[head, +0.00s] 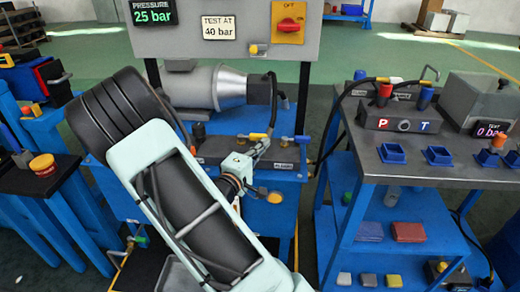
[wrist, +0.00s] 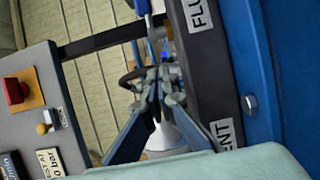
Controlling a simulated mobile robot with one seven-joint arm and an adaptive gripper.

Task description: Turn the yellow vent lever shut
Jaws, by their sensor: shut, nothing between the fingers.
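The yellow vent lever (head: 258,136) shows in the head view as a short yellow handle on the dark valve block (head: 215,150) under the motor. My gripper (head: 262,148) reaches the block from the front, with its fingertips just below and beside the lever. I cannot tell whether they touch it. In the wrist view my gripper (wrist: 162,78) has its fingertips together with nothing between them, beside the block. The VENT label (wrist: 228,133) is partly cut off there, and the yellow lever cannot be made out behind the fingers.
A blue lever (head: 295,138) stands right of the yellow one; it also shows in the wrist view (wrist: 143,7). The grey panel (head: 225,55) with a red switch (head: 289,25) stands above. A bench (head: 440,170) is at right.

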